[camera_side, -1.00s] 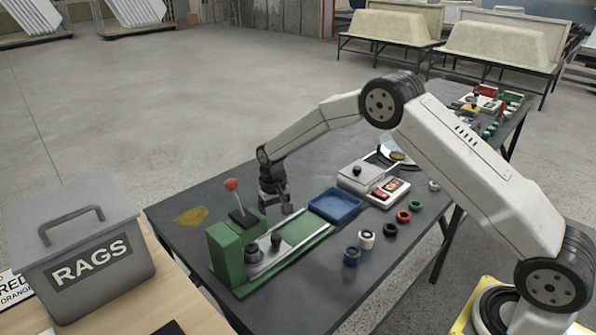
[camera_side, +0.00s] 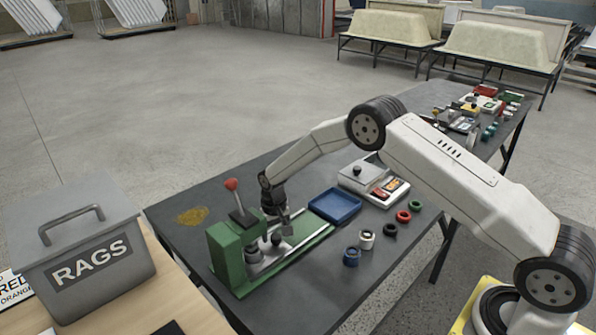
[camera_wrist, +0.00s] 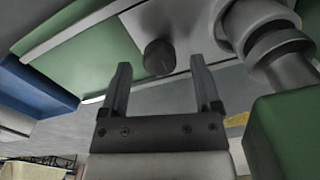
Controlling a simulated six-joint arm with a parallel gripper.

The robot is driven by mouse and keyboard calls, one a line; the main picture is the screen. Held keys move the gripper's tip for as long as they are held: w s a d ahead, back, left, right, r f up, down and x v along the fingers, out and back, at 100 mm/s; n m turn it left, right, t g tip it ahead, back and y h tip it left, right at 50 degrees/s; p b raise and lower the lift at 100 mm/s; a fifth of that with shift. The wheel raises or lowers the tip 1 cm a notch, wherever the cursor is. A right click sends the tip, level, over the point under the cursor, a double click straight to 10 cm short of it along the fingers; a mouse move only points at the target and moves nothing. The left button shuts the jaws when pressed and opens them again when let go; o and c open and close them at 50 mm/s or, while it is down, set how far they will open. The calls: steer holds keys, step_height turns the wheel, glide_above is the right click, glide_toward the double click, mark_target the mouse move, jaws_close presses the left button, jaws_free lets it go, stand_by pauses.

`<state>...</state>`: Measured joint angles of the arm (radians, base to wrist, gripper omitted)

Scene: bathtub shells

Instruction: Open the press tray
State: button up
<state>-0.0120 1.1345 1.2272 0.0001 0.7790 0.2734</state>
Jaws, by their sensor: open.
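The green press (camera_side: 228,258) stands on the dark table, with a red-balled lever (camera_side: 232,186) on top. Its metal press tray (camera_side: 268,262) lies on the green base and carries a dark knob (camera_side: 276,239). My gripper (camera_side: 284,226) is low over the base, beside the knob. In the wrist view my gripper (camera_wrist: 160,66) is open, and the knob (camera_wrist: 159,57) shows between its two fingertips, with space on both sides. The tray plate (camera_wrist: 150,20) shows behind the knob. Whether the fingers reach down around the knob is unclear.
A blue bin (camera_side: 334,206) sits just right of the press base. Several rings, one of them a white one (camera_side: 366,239), lie on the table to the right. A grey scale-like box (camera_side: 356,176) stands behind. The grey RAGS box (camera_side: 85,262) is at left.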

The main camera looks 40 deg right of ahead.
steer(key=shift+f, duration=0.55)
jaws_close()
stand_by(1.1)
